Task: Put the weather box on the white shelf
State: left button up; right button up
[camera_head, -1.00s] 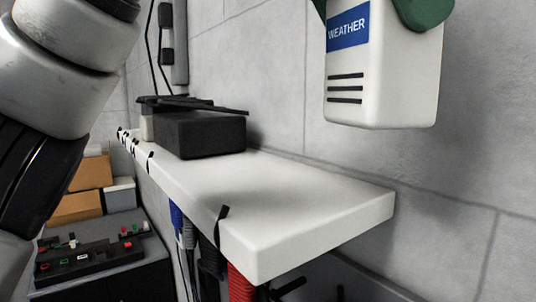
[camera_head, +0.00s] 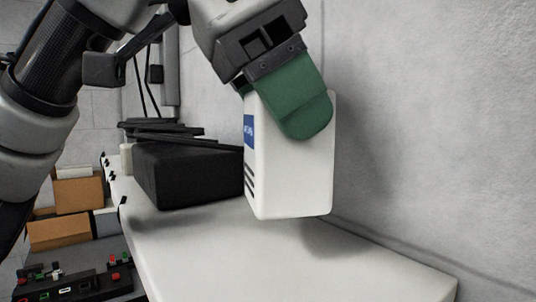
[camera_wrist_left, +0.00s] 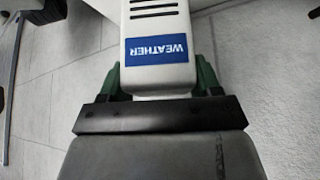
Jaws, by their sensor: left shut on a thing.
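The weather box (camera_head: 290,185) is white with a blue label and dark slots. My left gripper (camera_head: 298,108) comes down on it from above with green fingers and is shut on its upper part. In the left wrist view the box (camera_wrist_left: 158,48) sits between the two green fingers (camera_wrist_left: 158,80), its WEATHER label upside down. The white shelf (camera_head: 280,260) runs along the wall. The box hangs over it, right of the black box, with a shadow on the shelf to its lower right. It appears slightly above the shelf. My right gripper is not in view.
A black box (camera_head: 185,175) with flat dark items on top stands on the shelf, close to the weather box's left side. The grey wall (camera_head: 430,130) is behind. The front part of the shelf is clear. Orange boxes (camera_head: 72,205) and a panel with buttons (camera_head: 75,285) are lower left.

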aim_at(272, 167)
pick_arm(q)
jog(key=shift+w+a+f, duration=0.3)
jog(key=shift+a+f, duration=0.1)
jog(key=shift+a, duration=0.2)
jog(key=f, duration=0.1)
jog(key=f+p, duration=0.1)
jog(key=f, duration=0.1)
jog(key=shift+s+d+f, duration=0.1)
jog(key=shift+d+f, duration=0.1)
jog(key=shift+f, duration=0.05)
jog(key=shift+a+f, duration=0.15)
jog(key=shift+f, duration=0.1)
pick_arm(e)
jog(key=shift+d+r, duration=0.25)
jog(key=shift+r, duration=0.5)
pick_arm(q)
jog(key=shift+f, duration=0.15)
jog(key=o, duration=1)
jog(key=shift+o, duration=0.5)
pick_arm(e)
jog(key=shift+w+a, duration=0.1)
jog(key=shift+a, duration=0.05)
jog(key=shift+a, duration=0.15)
